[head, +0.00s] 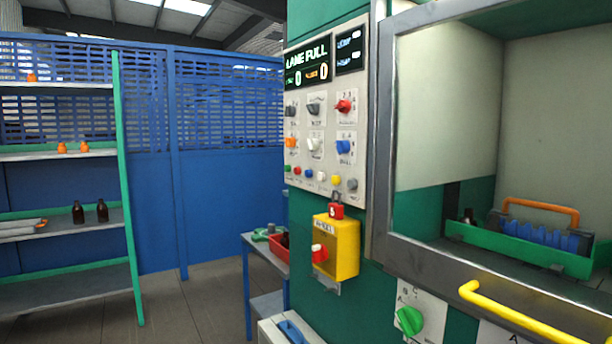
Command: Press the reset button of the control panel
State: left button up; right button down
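The control panel (325,115) is a pale upright plate on the green machine, right of the picture's middle. Its display (307,63) reads "LANE FULL" with digits below. Under it are several coloured rotary knobs, including a red knob (343,106) and a blue knob (343,147). A bottom row holds small buttons: green, red, a blue button (308,173), a white button (321,176), a yellow button (336,180) and a grey button (352,184). Their labels are too small to read, so I cannot tell which is reset. Neither gripper is in view.
A yellow box (337,248) with a red knob and a red padlock (336,210) juts out below the panel. A framed window with a yellow handle (520,315) is at right. A blue side table (266,284) stands left of the machine; shelves (65,217) with bottles stand farther left.

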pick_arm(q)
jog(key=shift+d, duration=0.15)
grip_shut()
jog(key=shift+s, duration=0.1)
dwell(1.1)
